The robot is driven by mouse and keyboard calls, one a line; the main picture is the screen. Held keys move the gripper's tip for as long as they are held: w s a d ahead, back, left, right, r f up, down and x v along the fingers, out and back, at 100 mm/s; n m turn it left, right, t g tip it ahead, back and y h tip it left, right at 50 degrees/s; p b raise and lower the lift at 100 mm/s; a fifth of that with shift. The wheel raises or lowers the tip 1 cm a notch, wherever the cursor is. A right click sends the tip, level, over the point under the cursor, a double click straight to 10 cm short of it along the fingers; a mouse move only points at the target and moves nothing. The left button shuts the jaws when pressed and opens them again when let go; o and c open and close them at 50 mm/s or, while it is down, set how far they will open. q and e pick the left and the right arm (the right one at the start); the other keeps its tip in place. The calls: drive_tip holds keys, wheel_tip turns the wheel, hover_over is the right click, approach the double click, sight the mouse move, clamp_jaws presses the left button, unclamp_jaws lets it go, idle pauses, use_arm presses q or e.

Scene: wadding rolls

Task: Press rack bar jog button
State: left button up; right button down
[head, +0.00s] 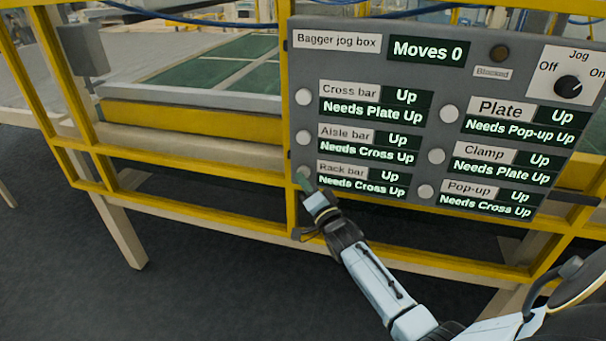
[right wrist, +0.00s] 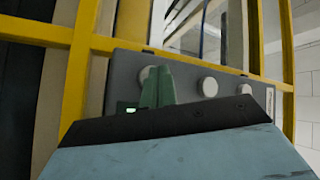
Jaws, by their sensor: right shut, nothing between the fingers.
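The grey Bagger jog box (head: 375,60) is fixed to the yellow frame, and its counter reads "Moves 0". The Rack bar label (head: 343,169) is at the lower left, with the displays "Up" and "Needs Cross Up" beside and below it. The rack bar button (head: 303,172) is left of the label and partly covered by my right gripper (head: 308,184). The gripper is shut and empty, its green fingertips at the button; I cannot tell whether they touch. The right wrist view shows the shut fingers (right wrist: 160,86) in front of the box's row of round buttons. My left gripper is out of view.
The aisle bar button (head: 304,137) and cross bar button (head: 303,97) sit above. The pop-up button (head: 425,191) is to the right. The Jog knob (head: 568,86) is at the upper right. Yellow rails (head: 200,170) run beside and below the box.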

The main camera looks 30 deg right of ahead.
drive_tip(key=shift+w+d, duration=0.35)
idle(0.9)
drive_tip(key=shift+s+a+p, duration=0.4)
drive_tip(key=shift+s+a, duration=0.2)
drive_tip(key=shift+a, duration=0.05)
drive_tip(key=s+a+p, duration=0.3)
drive_tip(key=a, duration=0.1)
drive_tip(key=shift+s, duration=0.15)
idle(0.4)
drive_tip(key=shift+d, duration=0.1)
idle(0.5)
